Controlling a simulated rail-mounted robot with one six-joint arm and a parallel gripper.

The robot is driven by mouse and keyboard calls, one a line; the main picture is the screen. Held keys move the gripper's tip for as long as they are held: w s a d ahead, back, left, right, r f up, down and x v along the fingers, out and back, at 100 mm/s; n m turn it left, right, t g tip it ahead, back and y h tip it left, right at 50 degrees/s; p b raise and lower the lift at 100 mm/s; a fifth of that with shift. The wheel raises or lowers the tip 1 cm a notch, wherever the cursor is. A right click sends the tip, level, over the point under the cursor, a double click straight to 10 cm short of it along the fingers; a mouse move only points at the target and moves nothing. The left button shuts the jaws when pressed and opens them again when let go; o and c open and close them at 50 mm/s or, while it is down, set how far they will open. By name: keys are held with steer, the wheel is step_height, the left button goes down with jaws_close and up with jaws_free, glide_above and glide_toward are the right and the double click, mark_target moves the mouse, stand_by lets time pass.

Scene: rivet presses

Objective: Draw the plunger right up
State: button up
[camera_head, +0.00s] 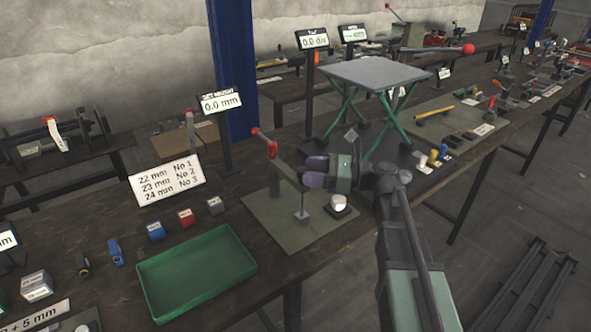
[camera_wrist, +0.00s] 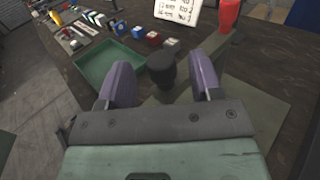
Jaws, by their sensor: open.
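A small press (camera_head: 275,178) with a dark post and a red-tipped lever (camera_head: 264,139) stands on a grey-green mat. A thin rod above a small grey block (camera_head: 302,214) shows under its arm. In the wrist view a dark round knob (camera_wrist: 160,70), seemingly the plunger's top, lies between my gripper's purple fingers (camera_wrist: 162,82). Gaps show on both sides of it, so the fingers are apart from it. In the head view my gripper (camera_head: 311,171) is open at the end of the press arm, and its fingers hide the knob there.
A display reading 0.0 mm (camera_head: 221,102) stands behind. A green tray (camera_head: 196,273) and red (camera_head: 186,217), blue (camera_head: 155,231) and grey (camera_head: 215,205) blocks lie left. A white round piece on a dark base (camera_head: 338,202) sits below my wrist. A green-legged stand (camera_head: 375,73) is close behind.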

mark_target(295, 182)
steer(key=x, duration=0.4)
steer(key=shift+a, duration=0.25)
jaws_close()
step_height(295, 182, up, 7)
steer(key=p, duration=0.6)
steer(key=shift+p, duration=0.35)
